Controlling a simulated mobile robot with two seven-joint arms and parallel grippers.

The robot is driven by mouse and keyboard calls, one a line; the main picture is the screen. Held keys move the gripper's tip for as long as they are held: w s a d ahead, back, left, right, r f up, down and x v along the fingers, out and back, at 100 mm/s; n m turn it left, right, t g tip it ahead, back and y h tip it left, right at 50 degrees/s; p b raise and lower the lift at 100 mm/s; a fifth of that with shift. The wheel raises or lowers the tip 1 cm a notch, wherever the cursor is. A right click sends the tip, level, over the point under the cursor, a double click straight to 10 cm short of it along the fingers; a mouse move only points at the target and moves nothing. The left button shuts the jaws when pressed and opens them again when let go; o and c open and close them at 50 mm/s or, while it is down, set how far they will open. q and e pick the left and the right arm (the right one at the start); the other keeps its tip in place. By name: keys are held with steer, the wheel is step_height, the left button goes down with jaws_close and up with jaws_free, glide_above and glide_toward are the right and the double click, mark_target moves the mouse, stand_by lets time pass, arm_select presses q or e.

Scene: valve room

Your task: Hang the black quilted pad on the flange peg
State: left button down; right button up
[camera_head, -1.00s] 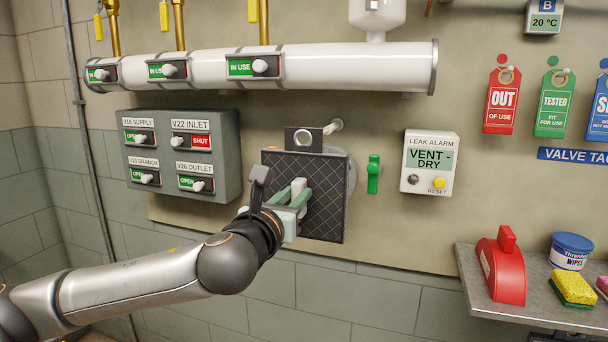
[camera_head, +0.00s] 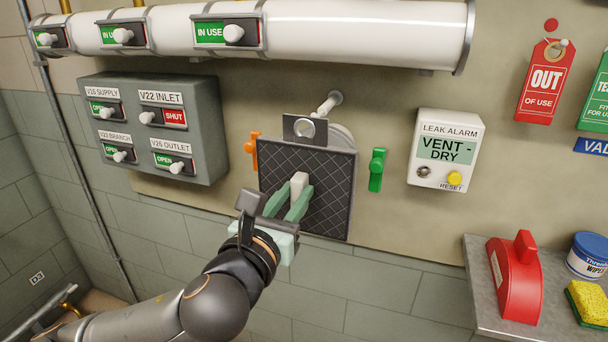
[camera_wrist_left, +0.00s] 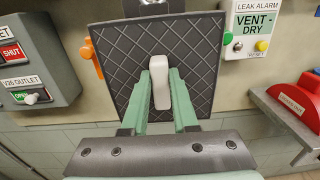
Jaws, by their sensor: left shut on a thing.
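The black quilted pad (camera_head: 330,205) is upright in front of the wall, with a dark tab and metal ring (camera_head: 304,128) at its top. My left gripper (camera_head: 298,190) is shut on the pad's pale handle; the left wrist view shows the green fingers on both sides of the handle (camera_wrist_left: 161,88). The flange peg (camera_head: 328,104) sticks out from the wall just right of the ring and above the pad. I cannot tell whether the ring is around the peg. A round grey flange (camera_head: 343,134) is mostly hidden behind the pad. My right gripper is not in view.
An orange lever (camera_head: 251,148) and a green lever (camera_head: 377,170) flank the pad. A grey valve box (camera_head: 152,130) is at left, a leak alarm (camera_head: 445,150) at right. A white pipe (camera_head: 360,30) runs above. A shelf (camera_head: 480,290) with a red object (camera_head: 515,280) stands lower right.

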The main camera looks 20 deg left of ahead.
arm_select(q)
steer(key=shift+w+a+r, duration=0.1)
steer(key=shift+a+r, duration=0.05)
steer(key=shift+a, duration=0.15)
steer(key=shift+w, duration=0.1)
steer(key=shift+w, duration=0.1)
steer(key=shift+w+b, duration=0.35)
steer(key=shift+w, duration=0.1)
steer(key=shift+w+d+f+b, duration=0.15)
steer(key=shift+w+b, duration=0.45)
steer(key=shift+w, duration=0.65)
steer(key=shift+w+f+b, duration=0.2)
steer(key=shift+w+b, duration=0.4)
steer(key=shift+w, duration=0.65)
steer(key=shift+w+f+b, duration=0.1)
steer(key=shift+w+b, duration=0.4)
steer(key=shift+w, duration=0.25)
steer(key=shift+w+f+p, duration=0.35)
steer(key=shift+w+p, duration=0.2)
steer(key=shift+p, duration=0.05)
